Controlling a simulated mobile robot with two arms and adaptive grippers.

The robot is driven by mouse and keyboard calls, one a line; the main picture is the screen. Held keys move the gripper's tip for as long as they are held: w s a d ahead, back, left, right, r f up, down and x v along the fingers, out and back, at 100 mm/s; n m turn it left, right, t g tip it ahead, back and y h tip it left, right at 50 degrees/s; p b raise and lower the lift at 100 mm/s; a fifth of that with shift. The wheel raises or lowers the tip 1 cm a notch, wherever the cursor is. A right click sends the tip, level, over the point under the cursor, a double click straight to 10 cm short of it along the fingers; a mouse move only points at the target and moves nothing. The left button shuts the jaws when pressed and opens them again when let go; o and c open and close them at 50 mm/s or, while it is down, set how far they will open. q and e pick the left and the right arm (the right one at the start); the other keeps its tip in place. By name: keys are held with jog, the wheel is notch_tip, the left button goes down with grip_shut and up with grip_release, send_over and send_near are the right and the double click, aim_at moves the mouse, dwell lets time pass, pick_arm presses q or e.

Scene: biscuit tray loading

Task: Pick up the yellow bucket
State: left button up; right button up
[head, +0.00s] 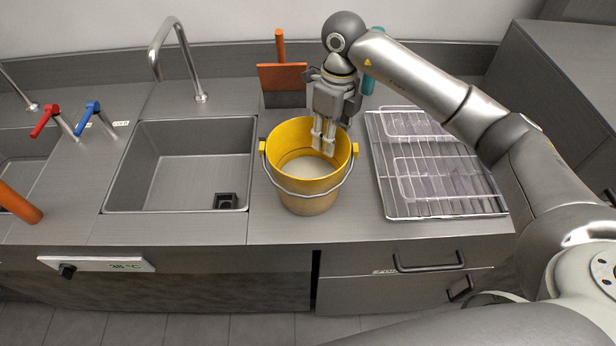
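The yellow bucket (307,203) stands upright on the counter just right of the sink basin. It holds something white (306,167), and its thin metal handle hangs down across the front. My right gripper (323,144) points down over the back right part of the bucket's mouth. Its fingertips show against the inner wall, near the rim. The fingers look close together, but I cannot tell whether they touch or grip the rim. My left gripper is not in view.
A wire rack (446,208) with clear plastic trays (432,178) lies right of the bucket. An orange-handled scraper (281,77) and a teal object (370,78) are behind. The sink (175,170), tap (199,97), red lever (44,121) and blue lever (87,117) are left.

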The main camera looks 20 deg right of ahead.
jog(key=shift+f, duration=1.15)
jog(key=shift+a, duration=0.1)
jog(key=shift+c, duration=1)
grip_shut()
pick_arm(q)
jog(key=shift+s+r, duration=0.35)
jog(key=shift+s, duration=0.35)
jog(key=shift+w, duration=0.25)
pick_arm(e)
jog(key=shift+r, duration=0.1)
